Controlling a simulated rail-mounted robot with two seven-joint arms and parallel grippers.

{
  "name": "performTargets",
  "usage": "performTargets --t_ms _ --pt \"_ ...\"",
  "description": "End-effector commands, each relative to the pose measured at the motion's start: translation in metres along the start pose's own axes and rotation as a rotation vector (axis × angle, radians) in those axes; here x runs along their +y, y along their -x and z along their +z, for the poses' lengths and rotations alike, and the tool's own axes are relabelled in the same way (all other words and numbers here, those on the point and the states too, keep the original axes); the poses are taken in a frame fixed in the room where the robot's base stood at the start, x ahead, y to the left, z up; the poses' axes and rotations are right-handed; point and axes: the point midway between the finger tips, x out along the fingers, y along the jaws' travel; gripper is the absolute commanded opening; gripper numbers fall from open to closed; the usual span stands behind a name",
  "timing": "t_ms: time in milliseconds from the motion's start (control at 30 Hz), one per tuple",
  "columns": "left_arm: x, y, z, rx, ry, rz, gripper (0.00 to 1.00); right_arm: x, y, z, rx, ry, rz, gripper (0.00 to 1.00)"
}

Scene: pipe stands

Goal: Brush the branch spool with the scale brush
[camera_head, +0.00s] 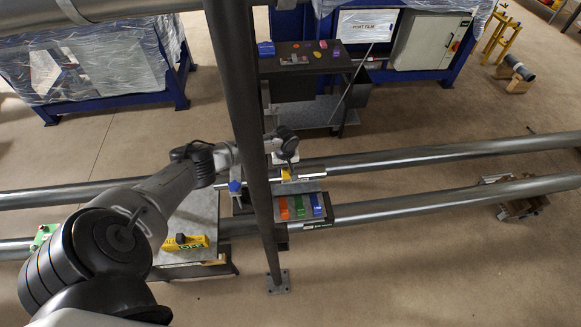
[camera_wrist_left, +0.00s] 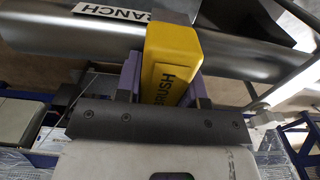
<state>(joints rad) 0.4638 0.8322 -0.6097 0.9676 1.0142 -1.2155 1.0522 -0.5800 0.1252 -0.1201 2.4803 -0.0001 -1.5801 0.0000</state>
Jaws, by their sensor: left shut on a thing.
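The scale brush (camera_wrist_left: 172,62) is a yellow block with the word BRUSH on it. My left gripper (camera_wrist_left: 165,82) is shut on it, with a finger on each side. In the wrist view the far end of the brush is at the grey pipe of the branch spool (camera_wrist_left: 55,35), which has a white BRANCH label. I cannot tell whether they touch, and the bristles are hidden. In the head view the yellow brush (camera_head: 286,174) shows small below my left gripper (camera_head: 288,160), at the pipes behind the upright post. My right gripper is not in view.
A tray with green, orange and blue pieces (camera_head: 300,207) sits just below the brush. A thick upright post (camera_head: 243,110) stands beside my left arm. A yellow tool (camera_head: 185,242) lies on a grey bench (camera_head: 195,215). A dark cart (camera_head: 305,60) stands behind. Long pipes (camera_head: 450,153) run right.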

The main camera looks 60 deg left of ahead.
Motion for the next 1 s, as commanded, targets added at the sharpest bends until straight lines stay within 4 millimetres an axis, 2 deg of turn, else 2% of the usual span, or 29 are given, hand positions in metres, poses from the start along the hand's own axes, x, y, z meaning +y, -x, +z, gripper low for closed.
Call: performTargets --t_ms 267,733,1000 --pt "-0.007 0.001 -0.001 0.001 0.0 0.002 0.0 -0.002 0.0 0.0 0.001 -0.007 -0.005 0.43" --pt "0.025 -0.002 -0.001 0.0 0.001 0.003 0.0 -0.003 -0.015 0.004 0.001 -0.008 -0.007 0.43" --pt "0.035 -0.002 0.0 0.0 0.0 0.002 0.0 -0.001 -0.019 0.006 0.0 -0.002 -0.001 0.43"
